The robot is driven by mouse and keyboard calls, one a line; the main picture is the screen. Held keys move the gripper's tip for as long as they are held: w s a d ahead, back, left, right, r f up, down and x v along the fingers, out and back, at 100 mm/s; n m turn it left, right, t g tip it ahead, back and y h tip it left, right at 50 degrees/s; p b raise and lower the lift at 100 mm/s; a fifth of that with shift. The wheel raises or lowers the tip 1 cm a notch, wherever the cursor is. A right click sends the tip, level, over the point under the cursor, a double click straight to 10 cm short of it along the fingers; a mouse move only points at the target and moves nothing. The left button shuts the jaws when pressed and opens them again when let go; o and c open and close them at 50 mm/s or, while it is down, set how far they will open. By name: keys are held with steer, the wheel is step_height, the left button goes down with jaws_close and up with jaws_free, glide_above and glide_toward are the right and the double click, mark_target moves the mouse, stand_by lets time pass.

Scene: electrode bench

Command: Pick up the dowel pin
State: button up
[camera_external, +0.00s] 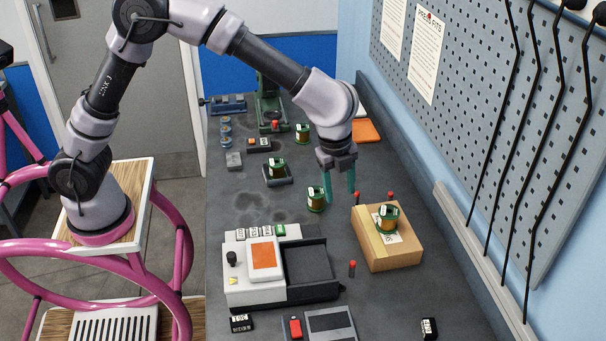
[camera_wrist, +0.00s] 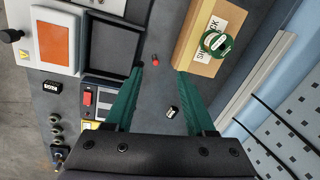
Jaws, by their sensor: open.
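A small red pin (camera_external: 352,268) stands on the dark bench between the black tray and the cardboard box. It seems to be the dowel pin, though similar red pins stand elsewhere. In the wrist view a small red pin (camera_wrist: 155,61) lies just beyond my fingertips, between their lines. My gripper (camera_external: 340,196) has two teal fingers pointing down, spread apart with nothing between them. It hangs above the bench, behind and left of the box. In the wrist view my gripper (camera_wrist: 159,74) is also open.
The cardboard box (camera_external: 408,251) carries a green-and-copper coil (camera_external: 388,217); two red pins (camera_external: 357,197) (camera_external: 390,196) show near its far edge. Another coil (camera_external: 316,199) stands close to my gripper. A white device (camera_external: 240,292) with a black tray (camera_external: 318,291) stands at left.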

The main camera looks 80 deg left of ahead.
steer(key=m+g, duration=0.2)
glide_above(353, 262)
step_height(353, 262, down, 12)
steer(key=shift+w+r, duration=0.1)
steer(key=shift+r, duration=0.05)
steer(key=f, duration=0.5)
steer(key=shift+d+f, duration=0.2)
steer(key=shift+f, duration=0.15)
steer(key=shift+a+f, duration=0.1)
steer(key=shift+f, duration=2.75)
jaws_close()
